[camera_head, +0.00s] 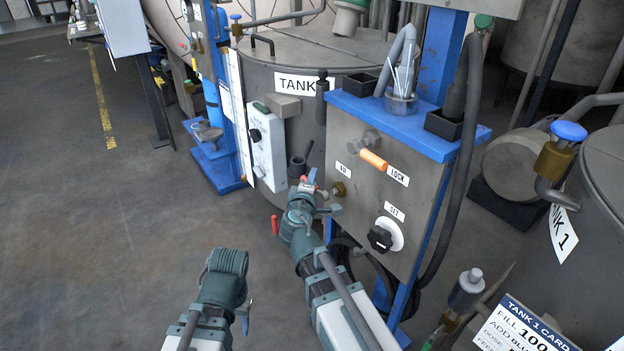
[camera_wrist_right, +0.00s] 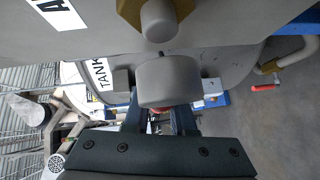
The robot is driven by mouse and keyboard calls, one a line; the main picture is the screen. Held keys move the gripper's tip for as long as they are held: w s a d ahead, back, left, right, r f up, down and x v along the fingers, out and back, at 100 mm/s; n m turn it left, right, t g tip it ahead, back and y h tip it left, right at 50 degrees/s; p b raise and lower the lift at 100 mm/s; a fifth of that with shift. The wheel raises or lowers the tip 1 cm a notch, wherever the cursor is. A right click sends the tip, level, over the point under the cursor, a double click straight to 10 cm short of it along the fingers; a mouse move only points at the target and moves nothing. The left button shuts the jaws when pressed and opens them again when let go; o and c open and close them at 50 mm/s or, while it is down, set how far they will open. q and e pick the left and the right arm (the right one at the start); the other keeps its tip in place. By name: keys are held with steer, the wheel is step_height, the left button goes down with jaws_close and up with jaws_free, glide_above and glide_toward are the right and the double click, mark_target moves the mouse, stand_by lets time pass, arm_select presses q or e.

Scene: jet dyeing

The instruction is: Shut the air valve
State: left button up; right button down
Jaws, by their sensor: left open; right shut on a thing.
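The air valve (camera_head: 339,188) is a brass fitting on the grey panel, just below the label that seems to read AIR (camera_head: 342,170). In the right wrist view its brass body (camera_wrist_right: 130,9) carries a grey stem and a rounded grey handle part (camera_wrist_right: 168,82). My right gripper (camera_head: 312,187) is at the valve's left side, shut on the valve handle. The grey part covers its fingertips in the wrist view, so the exact contact is hidden. My left gripper (camera_head: 246,312) is open and empty, low over the floor, well away from the panel.
The panel also holds an orange LOCK handle (camera_head: 374,160) and a black knob (camera_head: 380,238). A red-handled valve (camera_head: 275,225) sits left of my right arm. A tank (camera_head: 290,55) stands behind. A hose (camera_head: 462,170) hangs at the panel's right. Floor at left is clear.

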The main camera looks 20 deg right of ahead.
steer(key=shift+f, duration=0.1)
stand_by(0.3)
steer(key=s+f+n+g+p, duration=0.1)
steer(key=f+g, duration=0.1)
steer(key=s+f+n+g+p, duration=0.1)
steer(key=f+n+g+p, duration=0.1)
steer(key=g, duration=0.1)
steer(key=s+d+f+n+g+p, duration=0.1)
steer(key=f+n+g, duration=0.1)
steer(key=g, duration=0.1)
steer(key=shift+s+f+p, duration=0.1)
steer(key=shift+p, duration=0.25)
steer(key=s+n+g, duration=0.1)
steer(key=s+d+f+g+h, duration=0.1)
steer(key=g, duration=0.1)
steer(key=s+n+g, duration=0.1)
steer(key=s, duration=0.1)
steer(key=shift+d+f+n+g+h, duration=0.25)
steer(key=shift+f+n+g+h, duration=0.05)
steer(key=shift+f+h, duration=0.1)
steer(key=shift+s+d+r+n+g+h, duration=0.1)
steer(key=shift+s+d+n+g+h, duration=0.15)
steer(key=shift+s+g, duration=0.35)
